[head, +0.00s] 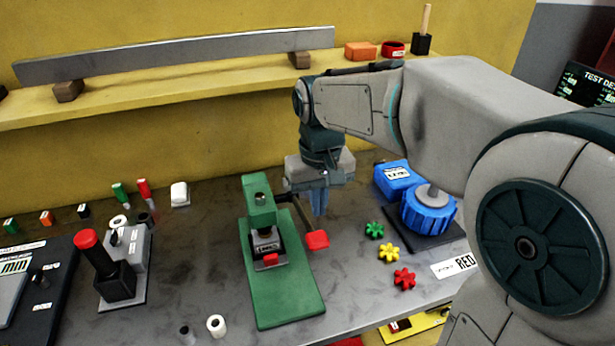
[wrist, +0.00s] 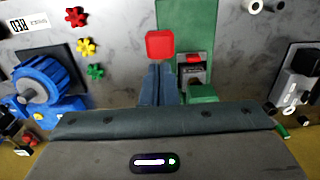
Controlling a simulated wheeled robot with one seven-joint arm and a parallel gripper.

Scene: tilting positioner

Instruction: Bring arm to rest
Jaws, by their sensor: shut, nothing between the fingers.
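My gripper (head: 319,203) points down over the grey table, just right of the green fixture (head: 285,299). Its fingers are together with nothing between them; they also show in the wrist view (wrist: 158,84). The green fixture has an upright green block, a labelled dark part and a lever with a red knob (head: 317,240). In the wrist view the red knob (wrist: 160,44) lies just beyond my fingertips; I cannot tell whether they touch it. My arm reaches in from the right and hides part of the table and shelf.
A blue round device (head: 429,214) stands right of my gripper. Green, yellow and red star knobs (head: 404,279) lie nearer the front. A box with a red-topped lever (head: 86,240) stands left. A yellow shelf (head: 200,94) with a long metal bar (head: 180,54) runs behind.

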